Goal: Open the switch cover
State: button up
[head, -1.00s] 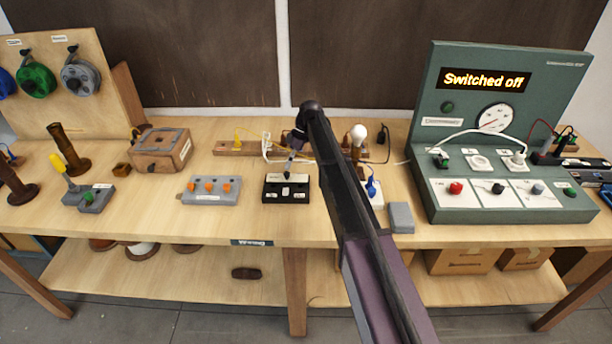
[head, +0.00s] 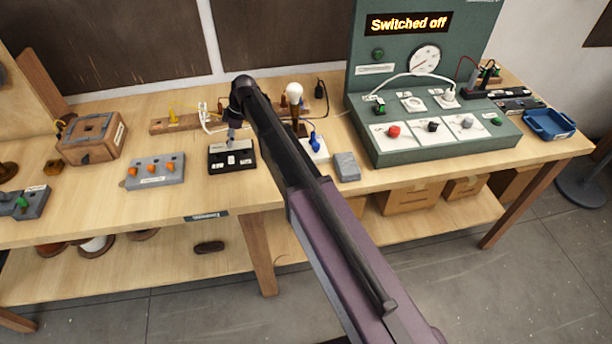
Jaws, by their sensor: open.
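A low black block (head: 217,168) with pale tiles on its top lies near the front of the wooden bench; I cannot tell whether it carries the switch cover. My gripper (head: 231,141) points down just over the back of this block. It is small here and open, and I see nothing held in it. I cannot tell whether its tips touch the block. A small plain grey box (head: 347,167) lies to the right, near the bench's front edge. A lit-looking bulb on a lamp (head: 294,93) stands behind my arm, and my arm partly hides its base.
A grey block with orange knobs (head: 155,172) and a wooden box (head: 92,138) are to the left. A green test console (head: 440,151) reading "Switched off" stands right, a blue tray (head: 550,124) beyond it.

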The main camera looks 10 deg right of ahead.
jog(key=shift+s, duration=0.25)
jog(key=shift+w+d+r+t+p, duration=0.1)
jog(key=shift+r+t+p, duration=0.2)
jog(key=shift+r+p, duration=0.15)
jog(key=p+v, duration=1.2)
jog(key=v, duration=0.1)
jog(key=s+d+f+m+h+b, duration=0.1)
jog(key=s+d+f+m+b, duration=0.2)
jog(key=s, duration=0.3)
jog(key=s+d+f+m+h+b, duration=0.1)
jog(key=s+d+f+m+b, duration=0.3)
jog(key=s+d+f+m, duration=0.1)
jog(key=s+d+f+m+h+b, duration=0.1)
jog(key=s+d+f+m+b, duration=0.2)
jog(key=s, duration=0.6)
jog(key=shift+d+f+m+h+b, duration=0.15)
jog(key=shift+d+f+m, duration=0.1)
jog(key=shift+d+m, duration=0.4)
jog(key=shift+d+f+m+h+b, duration=0.15)
jog(key=shift+d+f+m, duration=0.15)
jog(key=shift+d+m, duration=0.35)
jog(key=shift+s+d+f+m+b, duration=0.35)
jog(key=shift+s+d+m, duration=0.25)
jog(key=shift+s, duration=0.2)
jog(key=s+m, duration=0.1)
jog(key=s+d, duration=0.1)
jog(key=s+d+m+h, duration=0.1)
jog(key=s, duration=0.1)
jog(key=shift+m, duration=0.3)
